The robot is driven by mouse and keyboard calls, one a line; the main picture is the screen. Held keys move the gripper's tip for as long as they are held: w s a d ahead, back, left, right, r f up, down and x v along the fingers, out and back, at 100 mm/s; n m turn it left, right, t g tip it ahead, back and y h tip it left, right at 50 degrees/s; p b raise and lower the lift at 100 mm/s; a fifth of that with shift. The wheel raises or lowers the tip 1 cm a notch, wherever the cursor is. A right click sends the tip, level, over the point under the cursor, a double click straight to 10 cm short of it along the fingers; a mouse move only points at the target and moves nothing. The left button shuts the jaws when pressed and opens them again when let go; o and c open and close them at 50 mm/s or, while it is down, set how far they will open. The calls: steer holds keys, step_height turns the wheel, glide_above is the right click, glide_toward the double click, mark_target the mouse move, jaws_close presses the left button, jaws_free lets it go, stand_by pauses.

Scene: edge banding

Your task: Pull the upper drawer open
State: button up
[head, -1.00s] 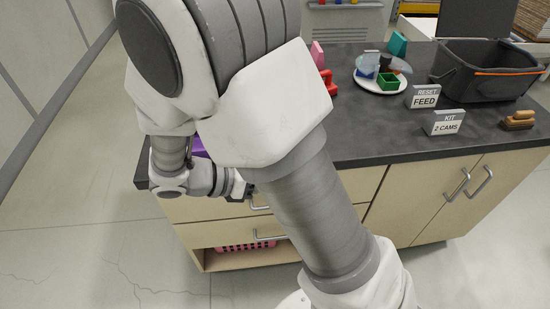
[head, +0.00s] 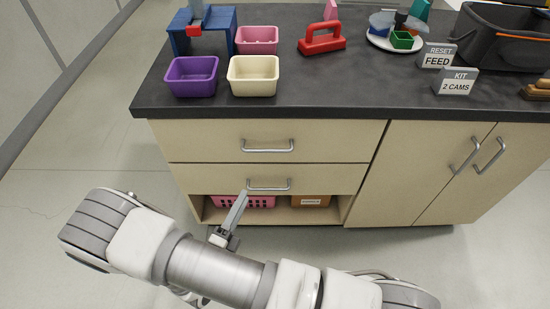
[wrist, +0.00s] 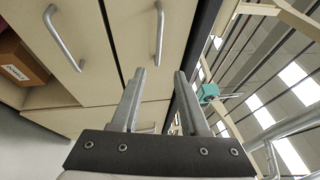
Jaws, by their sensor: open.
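The upper drawer (head: 205,137) is a pale wood front under the dark countertop, and it looks closed. Its metal bar handle (head: 267,147) also shows upright in the wrist view (wrist: 159,35). My gripper (head: 242,198) is open and empty, below and left of that handle in the head view, with its tips overlapping the picture near the lower drawer's handle (head: 269,187). In the wrist view both fingers (wrist: 160,73) point toward the drawer fronts, with the upper handle beyond the gap between them. No contact with either handle is visible.
The lower drawer (head: 205,178) looks closed above an open shelf with a pink basket (head: 262,202) and a brown box (head: 310,201). The countertop (head: 330,85) overhangs the drawers and carries bins and a red-handled tool (head: 321,39). Cabinet doors (head: 430,165) stand right. Floor at left is clear.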

mark_target(267, 151)
steer(key=b+x, duration=0.1)
steer(key=x, duration=0.7)
steer(key=b+x, duration=0.2)
steer(key=x, duration=0.7)
steer(key=shift+w+a+f, duration=0.1)
steer(key=shift+w+f, duration=0.1)
jaws_close()
stand_by(0.8)
